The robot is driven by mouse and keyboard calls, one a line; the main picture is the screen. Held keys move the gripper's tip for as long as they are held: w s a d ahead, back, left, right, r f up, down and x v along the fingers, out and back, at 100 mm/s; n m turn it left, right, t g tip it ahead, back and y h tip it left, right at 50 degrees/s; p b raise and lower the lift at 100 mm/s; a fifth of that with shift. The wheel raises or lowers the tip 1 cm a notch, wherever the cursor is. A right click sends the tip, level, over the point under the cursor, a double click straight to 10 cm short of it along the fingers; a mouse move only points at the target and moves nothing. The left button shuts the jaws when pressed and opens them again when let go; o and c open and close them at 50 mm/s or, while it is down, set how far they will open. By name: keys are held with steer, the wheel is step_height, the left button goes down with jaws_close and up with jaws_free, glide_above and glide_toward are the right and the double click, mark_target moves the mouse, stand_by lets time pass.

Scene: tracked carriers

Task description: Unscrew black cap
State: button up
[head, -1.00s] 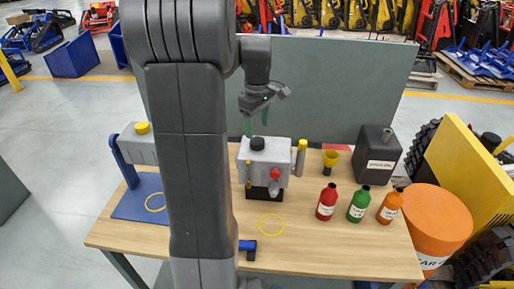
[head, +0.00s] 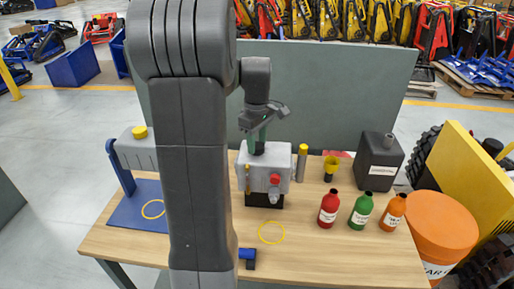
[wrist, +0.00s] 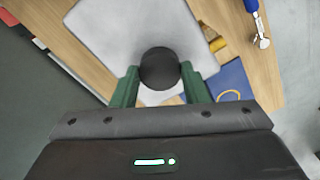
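The black cap (wrist: 160,68) sits on top of the grey machine housing (head: 270,166). My gripper (head: 258,141) is directly above the housing with its green fingers pointing down. In the wrist view my gripper (wrist: 160,78) has one finger on each side of the cap, very close to its sides. I cannot tell whether the fingers press on the cap or leave a thin gap. In the head view the fingers mostly hide the cap.
A yellow-topped cylinder (head: 302,162), a yellow funnel (head: 331,168) and a dark canister (head: 376,162) stand to the right. Red (head: 328,208), green (head: 361,209) and orange (head: 392,211) bottles stand on the table (head: 320,260). A yellow ring (head: 271,232) lies in front. A grey panel (head: 330,90) stands behind.

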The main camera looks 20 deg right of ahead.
steer(key=n+p, duration=0.1)
steer(key=n, duration=0.3)
steer(key=n+p, duration=0.1)
steer(key=n, duration=0.4)
steer(key=shift+n, duration=0.3)
steer(key=n+p, duration=0.1)
steer(key=n, duration=0.9)
steer(key=shift+p, duration=0.3)
steer(key=o, duration=0.8)
steer(key=shift+o, duration=0.2)
